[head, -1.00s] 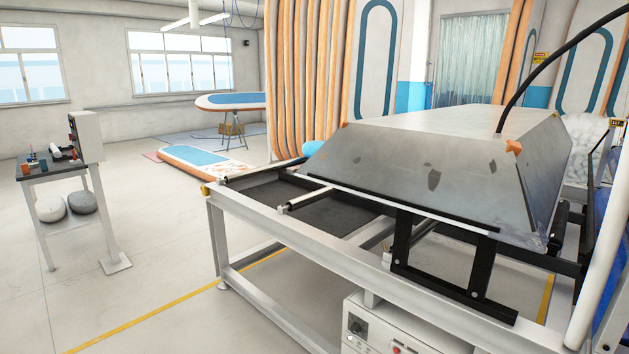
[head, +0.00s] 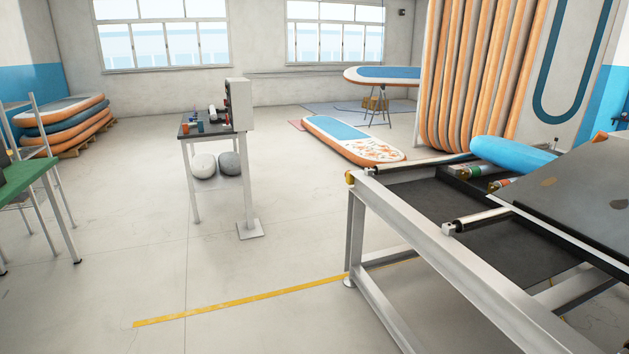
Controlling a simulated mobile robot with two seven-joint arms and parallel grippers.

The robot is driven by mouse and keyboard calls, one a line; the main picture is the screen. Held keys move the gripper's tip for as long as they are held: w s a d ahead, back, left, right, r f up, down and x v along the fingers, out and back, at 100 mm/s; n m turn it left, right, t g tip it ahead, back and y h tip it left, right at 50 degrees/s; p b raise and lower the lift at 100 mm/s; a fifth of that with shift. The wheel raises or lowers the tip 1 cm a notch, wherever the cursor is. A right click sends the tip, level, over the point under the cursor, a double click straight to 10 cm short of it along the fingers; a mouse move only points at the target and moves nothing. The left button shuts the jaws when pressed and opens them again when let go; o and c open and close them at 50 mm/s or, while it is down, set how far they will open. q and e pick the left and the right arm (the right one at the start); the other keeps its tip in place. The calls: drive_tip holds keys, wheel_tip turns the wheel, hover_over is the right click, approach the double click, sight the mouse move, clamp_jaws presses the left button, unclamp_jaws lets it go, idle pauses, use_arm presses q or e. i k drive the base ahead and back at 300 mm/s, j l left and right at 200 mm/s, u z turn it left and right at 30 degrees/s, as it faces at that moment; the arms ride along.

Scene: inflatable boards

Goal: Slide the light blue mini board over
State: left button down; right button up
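Two boards with light blue decks show in the head view, and I cannot tell whether either is the mini board. One board (head: 340,133) lies flat on the floor at the back, with an orange edge and a patterned white end. The other board (head: 384,74) rests raised on a stand just behind it. A light blue rolled or rounded piece (head: 513,154) lies at the far side of the metal machine on the right. Neither of my grippers is in view.
The machine frame (head: 440,262) fills the right foreground. A small table (head: 187,133) with tools stands at centre left, round grey and white weights below it. A green table (head: 25,176) and stacked boards (head: 66,119) are at left. The floor between is clear.

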sight(513, 156)
drive_tip(key=i+j+u, duration=0.1)
drive_tip(key=i+u, duration=0.15)
drive_tip(key=i, duration=0.45)
drive_tip(key=i+u, duration=0.25)
drive_tip(key=i, duration=0.5)
drive_tip(key=i+z, duration=0.15)
drive_tip(key=i, duration=1.25)
drive_tip(key=i+z, duration=0.4)
drive_tip(key=i, duration=0.35)
drive_tip(key=i+j+z, duration=0.2)
drive_tip(key=i+z, duration=0.15)
drive_tip(key=i, duration=0.4)
drive_tip(key=i+z, duration=0.3)
drive_tip(key=i, duration=0.6)
drive_tip(key=i+j+z, duration=0.15)
drive_tip(key=i+z, duration=0.15)
drive_tip(key=i, duration=0.55)
drive_tip(key=i+l+z, duration=0.1)
drive_tip(key=i+z, duration=0.65)
drive_tip(key=i+j+z, duration=0.15)
drive_tip(key=i+z, duration=0.25)
drive_tip(key=i+j+z, duration=0.2)
drive_tip(key=i+z, duration=0.15)
